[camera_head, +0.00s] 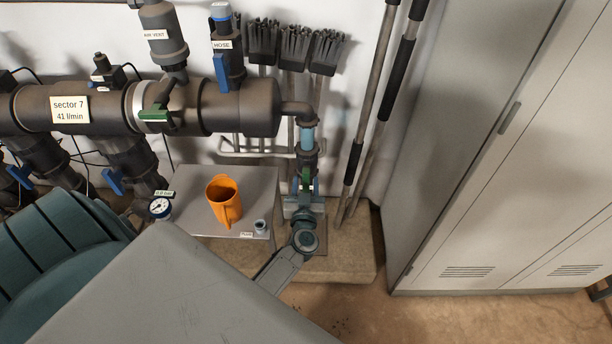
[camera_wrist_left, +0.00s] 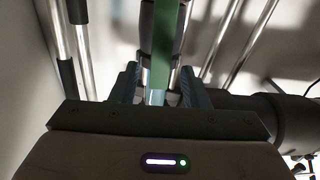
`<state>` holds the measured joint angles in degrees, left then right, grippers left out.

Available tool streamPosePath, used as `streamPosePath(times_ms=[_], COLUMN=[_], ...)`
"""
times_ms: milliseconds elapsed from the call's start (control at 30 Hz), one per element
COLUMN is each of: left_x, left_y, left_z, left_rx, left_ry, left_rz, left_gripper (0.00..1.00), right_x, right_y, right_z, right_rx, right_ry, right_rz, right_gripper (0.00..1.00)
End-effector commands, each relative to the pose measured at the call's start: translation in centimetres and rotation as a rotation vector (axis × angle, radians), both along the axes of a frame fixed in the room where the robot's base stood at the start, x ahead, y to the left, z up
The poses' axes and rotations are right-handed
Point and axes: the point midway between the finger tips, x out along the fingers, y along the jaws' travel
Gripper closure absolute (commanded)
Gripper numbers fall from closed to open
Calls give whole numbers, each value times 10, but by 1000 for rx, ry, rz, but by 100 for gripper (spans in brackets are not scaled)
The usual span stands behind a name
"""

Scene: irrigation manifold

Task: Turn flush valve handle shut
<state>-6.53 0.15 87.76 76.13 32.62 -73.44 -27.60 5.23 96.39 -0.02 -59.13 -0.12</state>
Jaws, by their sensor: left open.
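The flush valve's green handle (camera_head: 306,179) shows small below the end elbow of the manifold, on the down pipe with the clear blue section (camera_head: 306,139). In the left wrist view the green handle (camera_wrist_left: 162,45) is a long upright strip running down between my fingers. My left gripper (camera_head: 305,187) is at the valve with its blue-grey fingers one on each side of the handle. In the wrist view the left gripper (camera_wrist_left: 159,76) is open, with gaps visible beside the strip; contact cannot be told. The handle's lower end is partly hidden. My right gripper is not in view.
A grey bench (camera_head: 262,185) left of the valve holds an orange jug (camera_head: 224,203) and a small grey fitting (camera_head: 261,227). A pressure gauge (camera_head: 159,207) is beside it. A grey cabinet (camera_head: 475,150) stands at the right.

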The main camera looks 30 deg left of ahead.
Motion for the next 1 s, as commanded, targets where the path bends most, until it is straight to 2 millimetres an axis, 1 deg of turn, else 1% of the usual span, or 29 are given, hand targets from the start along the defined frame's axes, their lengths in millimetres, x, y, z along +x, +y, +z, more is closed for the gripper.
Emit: streamPosePath(times_ms=[33, 100, 200, 333, 567, 600, 767, 800, 1000], left_x=[8, 17, 25, 29, 30, 30, 30, 30, 30], left_y=[5, 10, 15, 18, 18, 18, 18, 18, 18], left_z=[0, 0, 0, 0, 0, 0, 0, 0, 0], left_rx=[2, 2, 1, 1, -1, 0, -1, -1, -6], left_ry=[-1, -1, 1, 1, 1, 1, 1, 1, -2], left_rz=[0, -1, -1, -1, -1, -1, -1, -1, -1], left_gripper=[58, 58, 58, 58, 58, 60, 92, 99, 100], right_x=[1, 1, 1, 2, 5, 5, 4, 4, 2], right_y=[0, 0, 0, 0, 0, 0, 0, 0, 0], right_z=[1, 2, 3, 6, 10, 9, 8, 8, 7], right_rx=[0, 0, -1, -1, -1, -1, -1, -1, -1], right_ry=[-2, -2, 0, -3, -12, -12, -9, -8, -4], right_rz=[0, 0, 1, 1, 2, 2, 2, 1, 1], right_gripper=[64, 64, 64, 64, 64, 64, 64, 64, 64])
